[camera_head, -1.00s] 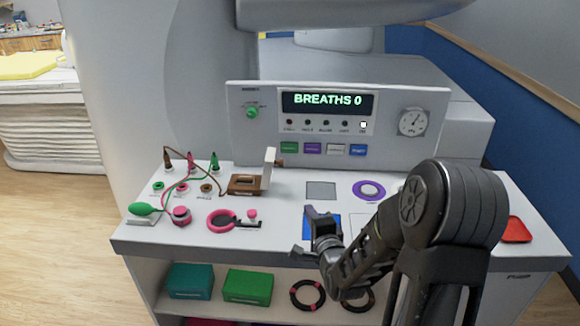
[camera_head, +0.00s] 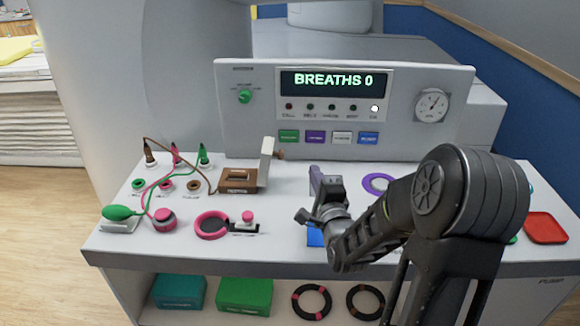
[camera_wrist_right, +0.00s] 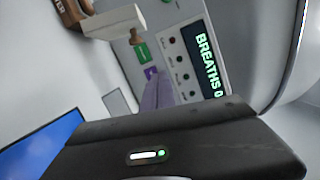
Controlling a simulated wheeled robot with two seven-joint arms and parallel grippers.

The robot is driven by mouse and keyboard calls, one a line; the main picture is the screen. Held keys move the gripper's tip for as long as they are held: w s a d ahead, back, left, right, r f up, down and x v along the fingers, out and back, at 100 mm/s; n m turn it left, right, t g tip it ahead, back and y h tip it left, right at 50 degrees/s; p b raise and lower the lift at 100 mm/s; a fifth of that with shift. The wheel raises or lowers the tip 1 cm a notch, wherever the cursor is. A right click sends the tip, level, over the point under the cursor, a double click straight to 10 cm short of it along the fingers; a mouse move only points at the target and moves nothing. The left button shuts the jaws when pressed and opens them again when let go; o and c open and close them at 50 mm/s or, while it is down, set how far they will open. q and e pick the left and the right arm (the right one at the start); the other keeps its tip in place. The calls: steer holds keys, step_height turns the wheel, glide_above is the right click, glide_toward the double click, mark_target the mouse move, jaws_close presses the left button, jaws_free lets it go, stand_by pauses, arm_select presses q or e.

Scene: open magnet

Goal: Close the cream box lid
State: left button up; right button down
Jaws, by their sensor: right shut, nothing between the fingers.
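The brown box (camera_head: 237,181) sits on the white console top, left of centre. Its cream lid (camera_head: 266,160) stands upright, open, at the box's right side. The lid also shows in the right wrist view (camera_wrist_right: 116,20), at the upper left. My right gripper (camera_head: 315,178) is shut and empty. It is to the right of the lid, apart from it, above the console top. Its closed fingers (camera_wrist_right: 157,93) show in the wrist view. My left gripper is not in view.
A panel (camera_head: 228,130) with a "BREATHS 0" display stands behind. A pink ring (camera_head: 211,225), green bulb (camera_head: 120,212) and cabled plugs (camera_head: 203,158) lie left and front of the box. A blue square (camera_head: 315,236) is partly hidden by my right arm. The surface between gripper and lid looks clear.

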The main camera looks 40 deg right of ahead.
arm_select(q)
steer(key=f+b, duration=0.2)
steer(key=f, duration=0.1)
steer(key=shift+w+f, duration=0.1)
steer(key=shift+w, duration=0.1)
arm_select(e)
step_height(320, 180, down, 3)
steer(key=shift+w+f, duration=0.1)
steer(key=shift+f, duration=0.1)
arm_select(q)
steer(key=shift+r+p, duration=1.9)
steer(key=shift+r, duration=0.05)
arm_select(e)
steer(key=w+r, duration=0.1)
steer(key=w, duration=1)
steer(key=shift+w+d, duration=0.25)
steer(key=shift+d, duration=0.2)
steer(key=shift+r, duration=0.15)
